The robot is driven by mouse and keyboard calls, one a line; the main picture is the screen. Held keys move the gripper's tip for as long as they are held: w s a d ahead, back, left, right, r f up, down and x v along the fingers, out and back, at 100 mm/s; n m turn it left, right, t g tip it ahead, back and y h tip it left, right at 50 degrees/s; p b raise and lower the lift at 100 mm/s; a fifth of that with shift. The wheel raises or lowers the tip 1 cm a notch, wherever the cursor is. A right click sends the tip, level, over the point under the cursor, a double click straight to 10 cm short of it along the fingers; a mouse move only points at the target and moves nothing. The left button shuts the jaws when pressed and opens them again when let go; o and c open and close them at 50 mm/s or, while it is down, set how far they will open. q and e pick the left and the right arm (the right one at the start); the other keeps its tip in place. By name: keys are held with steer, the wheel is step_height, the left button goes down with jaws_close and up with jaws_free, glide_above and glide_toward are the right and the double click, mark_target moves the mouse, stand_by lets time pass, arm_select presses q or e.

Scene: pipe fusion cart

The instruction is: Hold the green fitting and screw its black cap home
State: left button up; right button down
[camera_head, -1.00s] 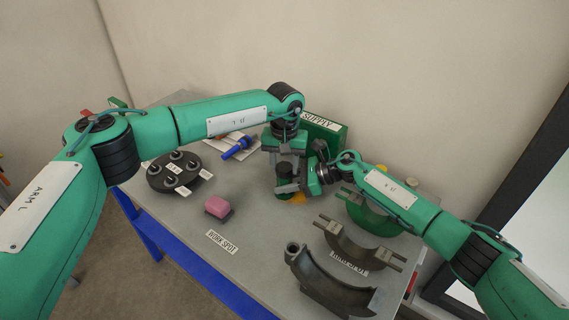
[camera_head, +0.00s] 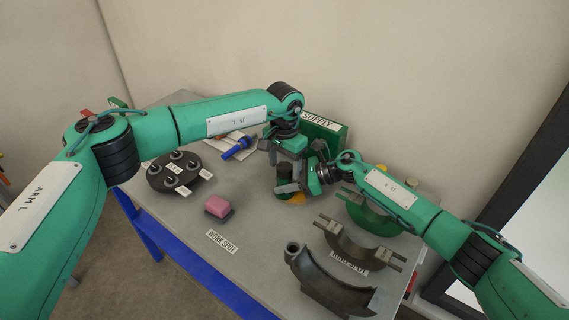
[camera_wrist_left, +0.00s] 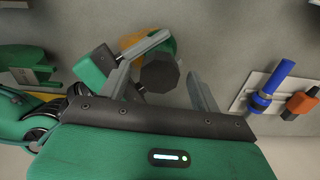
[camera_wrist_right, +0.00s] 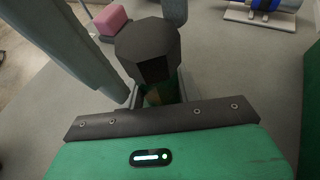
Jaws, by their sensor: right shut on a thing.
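The green fitting (camera_wrist_right: 157,93) stands upright on the cart top, largely hidden by the grippers in the head view. The black faceted cap (camera_wrist_right: 148,46) sits on top of it; I cannot tell how far down it is. The cap also shows in the left wrist view (camera_wrist_left: 159,75). My right gripper (camera_wrist_right: 158,88) is shut on the fitting below the cap, coming from the right. My left gripper (camera_wrist_left: 163,75) points down from above, its fingers apart on either side of the cap, with gaps to it.
A pink block (camera_head: 217,206) lies near the WORK SPOT label (camera_head: 222,242). A dark round pegged holder (camera_head: 173,172) is at left. The green SUPPLY box (camera_head: 324,132) and a blue part (camera_head: 239,149) are behind. Curved cradles (camera_head: 330,286) fill the front right.

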arm_select(q)
steer(key=shift+r, duration=2.25)
steer(key=shift+c, duration=0.4)
